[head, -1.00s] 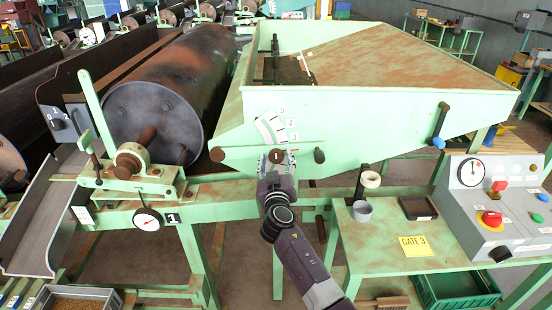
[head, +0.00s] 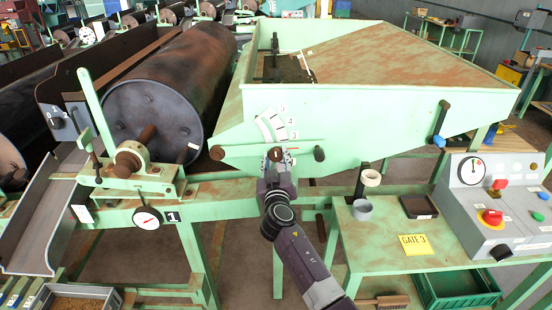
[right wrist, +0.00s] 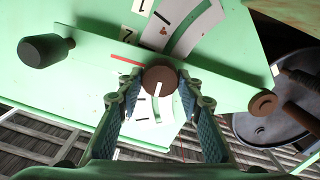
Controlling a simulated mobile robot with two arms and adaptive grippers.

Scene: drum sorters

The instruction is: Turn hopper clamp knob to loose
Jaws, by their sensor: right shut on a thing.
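The clamp knob (head: 275,154) is a round brown knob on the front of the green hopper (head: 350,125). In the right wrist view the knob (right wrist: 160,80) carries a white line that runs nearly straight up and down, tilted slightly. My right gripper (head: 274,163) is at the knob from below. In the right wrist view the two blue-padded fingers of this gripper (right wrist: 160,86) are shut on the knob, one on each side. A white marked plate (right wrist: 153,120) lies partly behind the knob; its wording cannot be read. My left gripper is not in view.
A black-handled knob (head: 319,154) sticks out just right of the clamp knob. A curved white scale (head: 270,126) is above it. A large drum (head: 155,105) stands at left. A green bench (head: 395,245) with a control box (head: 505,205) is at right.

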